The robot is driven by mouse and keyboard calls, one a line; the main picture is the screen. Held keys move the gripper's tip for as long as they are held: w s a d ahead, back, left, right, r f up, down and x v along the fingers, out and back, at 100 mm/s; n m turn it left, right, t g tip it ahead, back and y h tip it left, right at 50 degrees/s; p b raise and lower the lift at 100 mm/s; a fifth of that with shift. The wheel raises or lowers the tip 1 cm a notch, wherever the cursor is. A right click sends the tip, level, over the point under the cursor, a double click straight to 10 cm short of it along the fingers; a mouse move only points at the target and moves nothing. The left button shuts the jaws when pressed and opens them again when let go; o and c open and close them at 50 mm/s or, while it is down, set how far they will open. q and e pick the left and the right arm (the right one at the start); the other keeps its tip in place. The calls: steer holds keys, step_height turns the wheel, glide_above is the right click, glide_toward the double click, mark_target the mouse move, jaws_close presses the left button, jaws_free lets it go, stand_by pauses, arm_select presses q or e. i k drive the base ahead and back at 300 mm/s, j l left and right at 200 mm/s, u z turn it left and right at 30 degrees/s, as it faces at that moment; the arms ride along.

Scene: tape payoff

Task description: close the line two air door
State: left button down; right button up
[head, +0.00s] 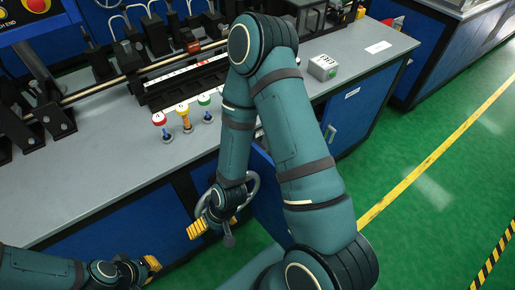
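A blue door panel (268,196) stands swung out from the front of the grey-topped bench, partly hidden behind my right arm. I cannot read a label on it, so I cannot confirm it is the line two air door. My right gripper (215,224) hangs just left of this panel, its yellow fingertips apart and nothing seen between them. Whether it touches the panel is unclear. My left gripper (148,264) is low at the lower left, in front of the bench and away from the panel. Its finger gap cannot be made out.
The grey bench top (95,190) carries red, yellow and green knobs (183,116), black rail fixtures (190,80) and a small grey-green box (322,67). A closed blue front with a handle (330,134) lies right of my arm.

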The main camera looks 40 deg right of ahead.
mark_target(266, 205)
steer(key=k+z, duration=0.25)
steer(key=z, duration=0.15)
steer(key=k+l+z, duration=0.15)
steer(key=z, duration=0.2)
steer(key=k+l+z, duration=0.2)
steer(key=z, duration=0.2)
steer(key=j+z, duration=0.1)
steer(key=j, duration=0.25)
steer(key=k+j+z, duration=0.15)
steer(key=j, duration=0.15)
